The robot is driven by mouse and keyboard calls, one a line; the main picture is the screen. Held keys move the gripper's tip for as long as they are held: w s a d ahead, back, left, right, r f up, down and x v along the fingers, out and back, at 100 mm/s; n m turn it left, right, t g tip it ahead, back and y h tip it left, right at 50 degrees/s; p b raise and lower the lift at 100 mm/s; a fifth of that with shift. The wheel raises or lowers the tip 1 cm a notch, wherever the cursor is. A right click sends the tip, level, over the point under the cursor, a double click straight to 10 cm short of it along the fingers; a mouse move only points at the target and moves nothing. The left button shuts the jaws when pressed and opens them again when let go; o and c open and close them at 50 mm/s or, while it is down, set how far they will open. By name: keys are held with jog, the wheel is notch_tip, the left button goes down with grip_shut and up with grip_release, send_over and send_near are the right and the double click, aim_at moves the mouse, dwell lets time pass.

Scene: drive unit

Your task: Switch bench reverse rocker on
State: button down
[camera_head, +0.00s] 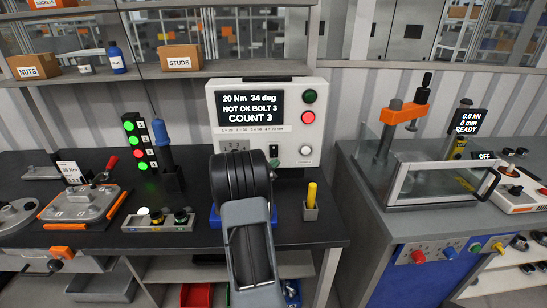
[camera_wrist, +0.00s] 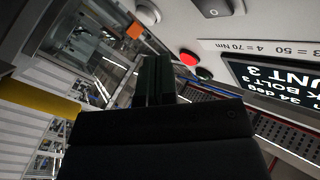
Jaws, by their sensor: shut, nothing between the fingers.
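The white bench controller (camera_head: 213,92) stands at the back of the dark bench, its screen reading "NOT OK BOLT 3, COUNT 3". A small dark rocker-like switch (camera_head: 274,151) is low on its front, partly beside my arm. In the wrist view a grey rocker (camera_wrist: 217,6) with an O mark is cut by the top edge; no name is readable and its position is unclear. My gripper (camera_wrist: 157,75) is shut and empty, its dark fingers pointing up in the wrist view, apart from the rocker in the picture.
The controller has a green button (camera_head: 310,96), a red button (camera_head: 308,117) and a white button (camera_head: 306,150). A yellow-handled tool (camera_head: 311,194) stands right of my arm. A blue-capped tool (camera_head: 161,132) and a button strip (camera_head: 160,226) are left. A clear-guarded press (camera_head: 430,182) is right.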

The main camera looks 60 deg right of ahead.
jog(key=shift+w+d+f+b, duration=0.2)
jog(key=shift+w+d, duration=0.5)
jog(key=shift+d, duration=0.3)
jog(key=shift+w+d+f+b, duration=0.1)
jog(key=shift+w+d+f, duration=0.1)
jog(key=shift+w+d, duration=0.6)
jog(key=shift+d, duration=0.3)
dwell(0.7)
jog(key=shift+w+d, duration=0.15)
jog(key=shift+d, duration=0.05)
jog(key=shift+w+d+f+b, duration=0.1)
jog(key=shift+w+d+b, duration=0.1)
jog(key=shift+d+b, duration=0.15)
dwell(0.7)
jog(key=shift+a, duration=0.15)
jog(key=shift+s+a, duration=0.45)
jog(key=shift+a, duration=0.1)
dwell(0.4)
jog(key=shift+s+a+r+b, duration=0.25)
jog(key=shift+s+a, duration=0.5)
jog(key=shift+a, duration=0.3)
jog(key=shift+s+a+r+b, duration=0.25)
jog(key=shift+s+a, duration=0.45)
jog(key=shift+a, duration=0.3)
